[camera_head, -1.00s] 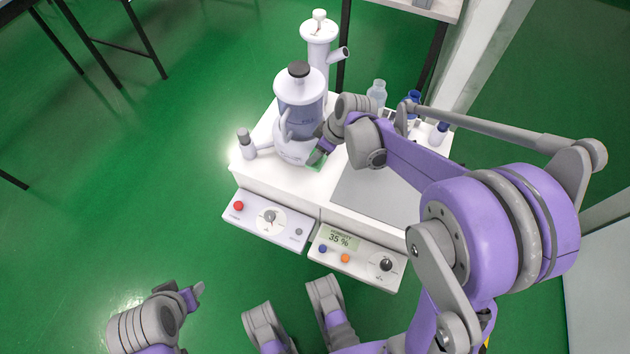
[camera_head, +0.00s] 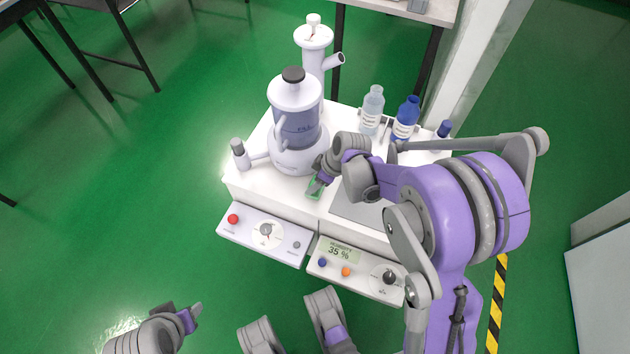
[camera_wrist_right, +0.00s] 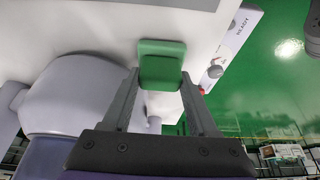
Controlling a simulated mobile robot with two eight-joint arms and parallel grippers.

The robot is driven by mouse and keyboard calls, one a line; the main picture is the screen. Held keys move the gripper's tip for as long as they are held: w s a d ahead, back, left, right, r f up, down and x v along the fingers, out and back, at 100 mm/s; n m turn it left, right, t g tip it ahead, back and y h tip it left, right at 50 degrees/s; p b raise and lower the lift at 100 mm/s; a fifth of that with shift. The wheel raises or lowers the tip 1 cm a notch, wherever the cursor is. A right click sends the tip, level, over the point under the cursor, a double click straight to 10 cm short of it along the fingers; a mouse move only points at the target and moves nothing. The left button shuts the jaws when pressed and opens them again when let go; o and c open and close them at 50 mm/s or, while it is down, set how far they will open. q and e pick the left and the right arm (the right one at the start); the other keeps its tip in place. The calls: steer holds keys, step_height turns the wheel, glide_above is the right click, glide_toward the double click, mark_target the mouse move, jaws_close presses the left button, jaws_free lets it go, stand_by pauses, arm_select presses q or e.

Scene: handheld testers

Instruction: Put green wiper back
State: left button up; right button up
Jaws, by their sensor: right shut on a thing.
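The green wiper (camera_head: 314,189) is a small green block at the tip of my right gripper (camera_head: 319,182), over the white bench top in front of the white blender-like machine (camera_head: 296,115). In the right wrist view the wiper (camera_wrist_right: 161,62) sits between the two grey fingers of my right gripper (camera_wrist_right: 160,88), which are shut on it. I cannot tell whether the wiper touches the bench top. My left gripper (camera_head: 190,318) is low at the left, away from the bench, and its jaw state is unclear.
A clear bottle (camera_head: 372,110) and a blue bottle (camera_head: 405,119) stand at the back right. A grey plate (camera_head: 350,208) lies right of the wiper, partly under my arm. Control boxes with knobs (camera_head: 262,235) and a display (camera_head: 343,255) line the front edge.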

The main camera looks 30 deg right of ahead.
steer(key=shift+f, duration=0.2)
steer(key=o, duration=1.3)
steer(key=shift+r, duration=0.1)
steer(key=p+v, duration=0.4)
steer(key=v, duration=0.8)
steer(key=s+a+r+m+h, duration=0.1)
steer(key=s+a+r+m, duration=0.1)
steer(key=s, duration=0.7)
steer(key=s+a+r+m+t+h, duration=0.1)
steer(key=s+a+m+h, duration=0.1)
steer(key=s+a+m, duration=0.3)
steer(key=s+m, duration=0.1)
steer(key=s, duration=0.3)
steer(key=shift+s+r, duration=0.3)
steer(key=shift+r, duration=0.05)
